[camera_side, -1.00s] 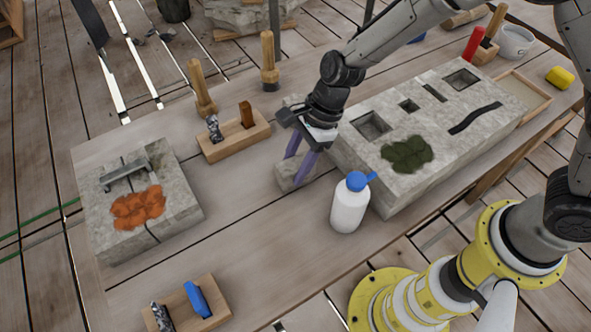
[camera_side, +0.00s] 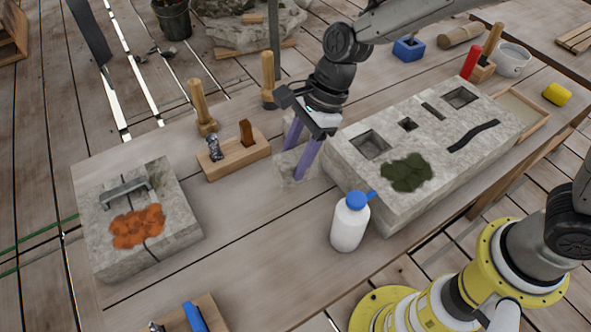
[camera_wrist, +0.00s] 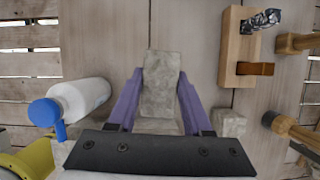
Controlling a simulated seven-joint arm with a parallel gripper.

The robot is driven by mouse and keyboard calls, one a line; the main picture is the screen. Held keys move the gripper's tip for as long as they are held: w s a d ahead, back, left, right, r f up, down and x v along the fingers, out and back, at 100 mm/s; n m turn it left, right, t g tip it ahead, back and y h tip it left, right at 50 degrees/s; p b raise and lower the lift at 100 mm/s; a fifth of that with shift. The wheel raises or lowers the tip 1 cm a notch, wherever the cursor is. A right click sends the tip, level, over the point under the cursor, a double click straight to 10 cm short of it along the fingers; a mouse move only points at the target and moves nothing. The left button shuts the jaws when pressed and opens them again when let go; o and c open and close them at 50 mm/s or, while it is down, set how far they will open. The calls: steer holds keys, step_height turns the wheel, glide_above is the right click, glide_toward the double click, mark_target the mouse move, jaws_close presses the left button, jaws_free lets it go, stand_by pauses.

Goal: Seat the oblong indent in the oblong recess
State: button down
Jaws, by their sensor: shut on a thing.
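My gripper (camera_side: 301,160) has purple fingers closed on a grey oblong stone block (camera_side: 288,168), which I take as the indent. In the wrist view the block (camera_wrist: 160,82) lies lengthwise between the two fingers (camera_wrist: 157,98). It is at or just above the table; I cannot tell if it touches. A large pale stone slab (camera_side: 385,205) stands to the right with several openings in its top: a large squarish recess (camera_side: 370,145), a small square hole (camera_side: 408,124), a narrow slot (camera_side: 433,111) and a far rectangular recess (camera_side: 460,97). Which is the oblong recess is unclear.
A white bottle (camera_side: 349,225) with blue cap stands before the slab. Green moss (camera_side: 407,172) lies on the slab. A small stone cube (camera_wrist: 228,122) shows in the wrist view.

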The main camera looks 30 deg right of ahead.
mark_target(295, 156)
step_height(295, 156, up, 17)
steer(key=s+d, duration=0.1)
steer(key=d, duration=2.4)
steer(key=s+d, duration=1.4)
steer(key=shift+n, duration=0.4)
steer(key=shift+w+d+f, duration=1.2)
steer(key=shift+w+f, duration=0.9)
steer(key=shift+f, duration=0.35)
steer(key=shift+w+d+f, duration=1.25)
steer(key=shift+w+f, duration=0.9)
steer(key=shift+f, duration=0.3)
steer(key=shift+w+d+f, duration=1.2)
steer(key=shift+w+f, duration=0.9)
steer(key=shift+f, duration=1.9)
steer(key=shift+f, duration=0.3)
